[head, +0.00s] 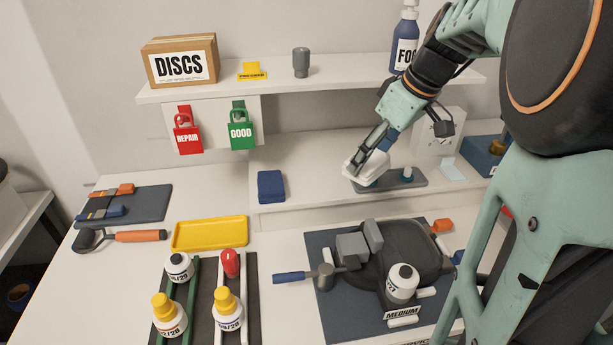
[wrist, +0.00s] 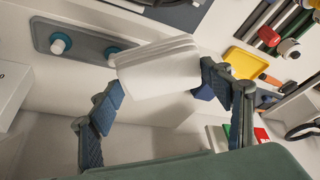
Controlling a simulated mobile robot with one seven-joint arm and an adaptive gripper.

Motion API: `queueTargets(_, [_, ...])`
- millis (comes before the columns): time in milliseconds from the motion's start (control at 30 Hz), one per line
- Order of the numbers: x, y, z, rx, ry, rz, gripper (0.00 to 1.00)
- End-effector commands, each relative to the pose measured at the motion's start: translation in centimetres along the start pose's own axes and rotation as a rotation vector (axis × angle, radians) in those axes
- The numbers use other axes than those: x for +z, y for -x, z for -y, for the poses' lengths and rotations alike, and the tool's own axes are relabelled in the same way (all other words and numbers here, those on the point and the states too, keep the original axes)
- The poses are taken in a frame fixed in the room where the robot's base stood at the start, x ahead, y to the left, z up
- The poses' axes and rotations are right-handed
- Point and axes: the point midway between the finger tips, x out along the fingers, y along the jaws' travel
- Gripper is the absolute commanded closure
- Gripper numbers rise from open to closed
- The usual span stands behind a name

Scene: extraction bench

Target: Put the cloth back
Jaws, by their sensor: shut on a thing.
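A white folded cloth (head: 362,168) is held by my gripper (head: 374,152) above the raised back ledge. In the wrist view the cloth (wrist: 158,66) shows as a layered white stack between the two blue-padded fingers of my gripper (wrist: 160,82). The gripper is shut on it. The cloth is over the left end of a grey holder (head: 415,183) and hides part of it. I cannot tell whether cloth and holder touch. The holder also shows in the wrist view (wrist: 85,44), with two white and teal knobs.
A blue block (head: 271,186) sits left on the ledge (head: 315,195), with bare ledge between it and the cloth. A shelf (head: 340,83) with a DISCS box (head: 180,60) hangs above. A dark machine (head: 400,255) stands in front, and a yellow tray (head: 210,234) lies left.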

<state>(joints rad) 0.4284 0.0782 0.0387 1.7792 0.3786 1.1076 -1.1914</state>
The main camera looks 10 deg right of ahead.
Motion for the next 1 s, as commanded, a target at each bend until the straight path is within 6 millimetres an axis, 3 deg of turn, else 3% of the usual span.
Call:
queueTargets(133, [-0.1,1.6,-0.4,-0.037,0.087,0.000,0.51])
queueTargets(267, [-0.7,1.7,-0.2,-0.052,0.118,0.002,0.51])
queueTargets(633, [-7.1,-4.9,0.6,-0.056,0.121,0.004,0.51])
queueTargets(800, [-8.2,-8.9,0.8,-0.056,0.118,0.005,0.51])
queueTargets(1000, [-8.8,-11.1,0.8,-0.052,0.117,0.003,0.51])
